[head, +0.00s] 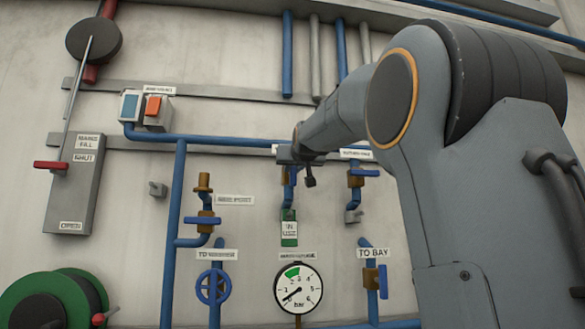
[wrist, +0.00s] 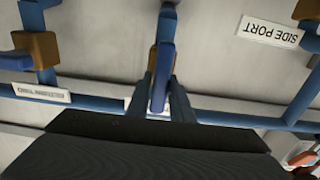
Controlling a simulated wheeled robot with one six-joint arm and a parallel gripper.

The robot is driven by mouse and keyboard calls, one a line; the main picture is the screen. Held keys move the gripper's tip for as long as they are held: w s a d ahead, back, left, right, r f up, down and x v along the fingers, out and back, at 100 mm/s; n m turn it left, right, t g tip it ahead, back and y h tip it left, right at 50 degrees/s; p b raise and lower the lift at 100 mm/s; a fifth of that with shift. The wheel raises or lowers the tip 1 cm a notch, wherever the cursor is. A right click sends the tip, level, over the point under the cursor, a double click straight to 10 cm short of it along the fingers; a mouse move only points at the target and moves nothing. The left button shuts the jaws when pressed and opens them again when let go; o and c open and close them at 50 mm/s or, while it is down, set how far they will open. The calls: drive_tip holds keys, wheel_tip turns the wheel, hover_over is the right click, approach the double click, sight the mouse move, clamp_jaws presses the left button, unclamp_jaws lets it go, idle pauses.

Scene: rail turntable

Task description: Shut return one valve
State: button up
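The return one valve is the middle valve of the upper pipe, between the side port valve (head: 203,221) and the return two valve (head: 363,174). In the wrist view its blue handle (wrist: 162,76) lies along the blue pipe, between the two fingers of my gripper (wrist: 162,84). The fingers stand on either side of the handle and look open; whether either touches it is hard to see. In the head view my gripper (head: 309,180) covers most of this valve and part of its label. A green "IN USE" tag (head: 289,228) hangs below it.
The side port label (wrist: 270,31) and return two label (wrist: 41,92) flank the valve in the wrist view. A pressure gauge (head: 298,287), a handwheel (head: 213,286) and the "to bay" valve (head: 375,281) sit lower. A red-handled lever (head: 51,165) is at left.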

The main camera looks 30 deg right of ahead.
clamp_jaws()
drive_tip(key=shift+m+b, duration=0.35)
drive_tip(key=shift+m, duration=0.05)
drive_tip(key=m+b, duration=0.2)
drive_tip(key=shift+d+f+m, duration=0.15)
drive_tip(key=shift+m, duration=0.25)
drive_tip(key=m+b, duration=0.1)
drive_tip(key=m, duration=0.1)
drive_tip(key=m+b, duration=0.1)
drive_tip(key=m, duration=0.1)
drive_tip(key=shift+d+m, duration=0.2)
drive_tip(key=shift+m, duration=0.1)
drive_tip(key=m+b, duration=0.1)
drive_tip(key=m, duration=0.3)
drive_tip(key=shift+s+d+f, duration=0.1)
drive_tip(key=shift+f, duration=0.05)
drive_tip(key=m, duration=0.4)
drive_tip(key=m+b, duration=0.1)
drive_tip(key=shift+f+m, duration=0.25)
drive_tip(key=shift+m, duration=0.15)
